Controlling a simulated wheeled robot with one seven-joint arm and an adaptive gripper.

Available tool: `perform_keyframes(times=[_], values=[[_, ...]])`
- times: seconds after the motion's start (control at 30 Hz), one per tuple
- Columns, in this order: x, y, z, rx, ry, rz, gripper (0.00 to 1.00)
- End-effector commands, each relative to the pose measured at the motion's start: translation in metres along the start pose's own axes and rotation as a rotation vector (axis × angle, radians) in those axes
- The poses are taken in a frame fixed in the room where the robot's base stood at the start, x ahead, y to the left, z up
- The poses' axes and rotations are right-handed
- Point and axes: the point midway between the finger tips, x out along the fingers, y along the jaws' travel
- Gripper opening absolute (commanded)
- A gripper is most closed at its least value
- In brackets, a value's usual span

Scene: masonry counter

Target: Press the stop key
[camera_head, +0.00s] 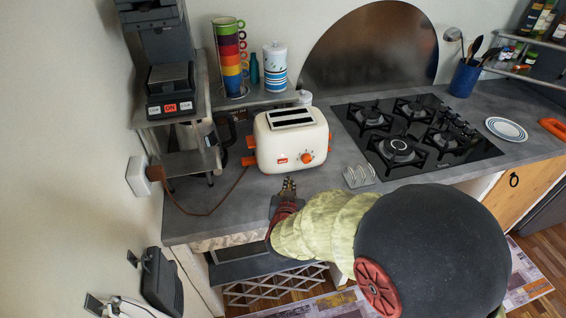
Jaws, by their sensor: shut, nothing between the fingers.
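The cream toaster (290,136) stands on the grey counter with two slots on top. Its front has an orange knob (306,157) and, left of it, a small orange patch (281,161). Orange levers show at its sides. No key can be read as stop at this size. My gripper (288,184) is shut and empty, just in front of the toaster and below the orange patch in the picture. A narrow gap seems to separate them; I cannot tell its exact depth.
A brown cord (215,206) runs across the counter to the wall socket (140,176).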

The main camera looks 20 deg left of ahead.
Motion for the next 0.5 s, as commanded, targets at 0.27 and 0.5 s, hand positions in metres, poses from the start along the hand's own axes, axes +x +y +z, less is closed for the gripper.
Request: perform_keyframes(times=[0.27,0.5], values=[[0.031,-0.012,-0.012,0.000,0.000,0.000,0.00],[0.044,-0.017,-0.018,0.000,0.001,0.000,0.00]])
